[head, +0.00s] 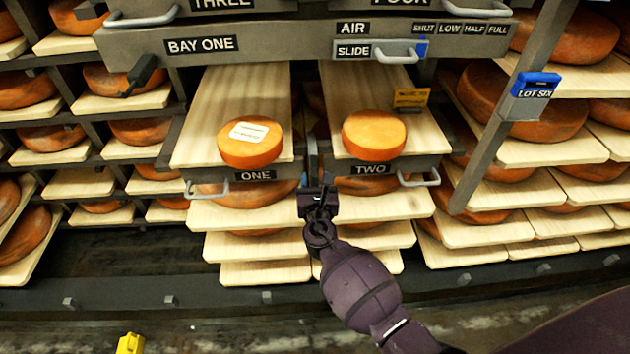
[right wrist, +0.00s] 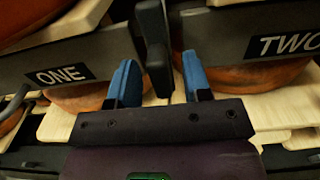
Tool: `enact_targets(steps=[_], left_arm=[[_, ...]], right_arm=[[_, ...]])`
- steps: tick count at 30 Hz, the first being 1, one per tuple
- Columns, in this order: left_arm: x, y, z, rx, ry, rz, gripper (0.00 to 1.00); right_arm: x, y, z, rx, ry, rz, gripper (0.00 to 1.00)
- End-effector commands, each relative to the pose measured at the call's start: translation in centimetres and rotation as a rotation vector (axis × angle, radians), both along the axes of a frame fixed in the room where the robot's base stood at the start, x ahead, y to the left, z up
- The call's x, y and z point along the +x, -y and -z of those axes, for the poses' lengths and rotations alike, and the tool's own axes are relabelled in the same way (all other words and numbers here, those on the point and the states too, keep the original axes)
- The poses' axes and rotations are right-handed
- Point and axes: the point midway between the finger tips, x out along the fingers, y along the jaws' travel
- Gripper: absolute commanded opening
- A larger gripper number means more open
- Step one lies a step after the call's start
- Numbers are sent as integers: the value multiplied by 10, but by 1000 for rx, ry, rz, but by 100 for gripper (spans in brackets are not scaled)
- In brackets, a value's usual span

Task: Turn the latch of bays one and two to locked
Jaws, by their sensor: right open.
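Shelf boards labelled ONE (head: 232,95) and TWO (head: 352,92) stick out side by side, each with an orange cheese wheel on it. My right gripper (head: 318,172) is at the gap between their front ends. In the right wrist view my right gripper (right wrist: 158,78) has its blue fingers apart. A dark upright lever (right wrist: 154,45) stands between the fingers; I cannot tell whether they touch it. In the head view the gripper mostly hides this lever. A black tilted handle (head: 142,74) shows left of the BAY ONE label (head: 202,45). My left gripper is out of view.
A grey beam with a SLIDE handle (head: 397,52) crosses above the boards. Wire handles (head: 207,188) stand at the board fronts. A blue-topped LOT SIX tag (head: 537,84) hangs on the right post. More cheese shelves fill both sides.

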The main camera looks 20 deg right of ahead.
Motion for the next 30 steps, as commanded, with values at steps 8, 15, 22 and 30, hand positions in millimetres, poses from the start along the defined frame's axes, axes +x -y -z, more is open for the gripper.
enact_targets(steps=[8,15,22,30], left_arm=[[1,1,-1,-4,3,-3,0],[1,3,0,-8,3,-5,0],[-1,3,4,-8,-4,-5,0],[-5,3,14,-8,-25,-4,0]], right_arm=[[0,0,0,0,0,0,25],[0,0,0,0,0,0,0],[-1,0,1,29,7,-1,0],[-1,1,4,170,45,0,0]])
